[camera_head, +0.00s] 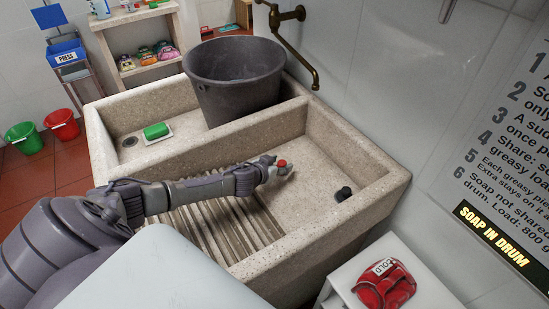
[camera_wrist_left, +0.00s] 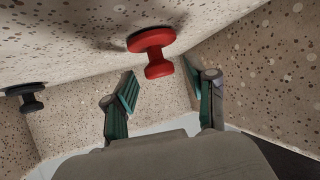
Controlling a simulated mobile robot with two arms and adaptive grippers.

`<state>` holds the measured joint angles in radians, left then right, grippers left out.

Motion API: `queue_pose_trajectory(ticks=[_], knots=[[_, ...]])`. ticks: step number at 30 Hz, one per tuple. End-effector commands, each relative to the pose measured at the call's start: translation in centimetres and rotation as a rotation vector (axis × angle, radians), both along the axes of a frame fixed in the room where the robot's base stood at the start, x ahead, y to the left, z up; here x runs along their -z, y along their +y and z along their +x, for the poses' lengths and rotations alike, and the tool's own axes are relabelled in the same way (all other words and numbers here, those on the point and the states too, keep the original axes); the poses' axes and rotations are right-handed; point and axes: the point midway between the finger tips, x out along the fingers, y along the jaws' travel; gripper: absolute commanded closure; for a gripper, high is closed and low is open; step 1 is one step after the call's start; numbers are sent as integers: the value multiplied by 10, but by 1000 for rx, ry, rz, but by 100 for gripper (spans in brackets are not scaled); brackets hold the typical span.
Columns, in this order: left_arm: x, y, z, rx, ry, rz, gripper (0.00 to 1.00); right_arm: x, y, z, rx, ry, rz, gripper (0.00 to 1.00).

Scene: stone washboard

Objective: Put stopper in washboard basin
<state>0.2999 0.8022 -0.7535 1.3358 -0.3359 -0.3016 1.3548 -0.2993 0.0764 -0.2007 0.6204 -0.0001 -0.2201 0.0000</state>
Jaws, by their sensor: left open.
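The stone washboard (camera_head: 379,190) has two basins, with ridges in the nearer one. A red stopper (camera_head: 281,162) shows at the tips of my left gripper (camera_head: 279,171) inside the nearer basin. In the left wrist view the red stopper (camera_wrist_left: 152,42) has a round flange and a knob pointing toward the gripper. My left gripper (camera_wrist_left: 162,88) is open, its fingers apart, with the knob ahead of the gap and not clasped. A black stopper-like piece (camera_head: 343,193) stands at the basin's right; it also shows in the left wrist view (camera_wrist_left: 31,98). My right gripper is out of view.
A large dark bucket (camera_head: 233,90) and green soap (camera_head: 156,131) on a dish are in the far basin, with a drain (camera_head: 129,141). A brass tap (camera_head: 292,40) hangs above. A red bag (camera_head: 384,286) lies on a white stand at front right.

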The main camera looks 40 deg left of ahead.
Motion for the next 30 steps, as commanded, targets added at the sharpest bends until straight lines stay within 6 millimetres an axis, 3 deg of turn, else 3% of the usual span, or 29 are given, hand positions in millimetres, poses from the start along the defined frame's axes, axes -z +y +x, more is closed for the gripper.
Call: queue_pose_trajectory(ticks=[18, 30], knots=[[-48, 1, -91, 1, 3, 0, 44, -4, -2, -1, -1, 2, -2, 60], [-58, 1, -105, 0, 0, 1, 44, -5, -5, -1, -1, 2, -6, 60]])
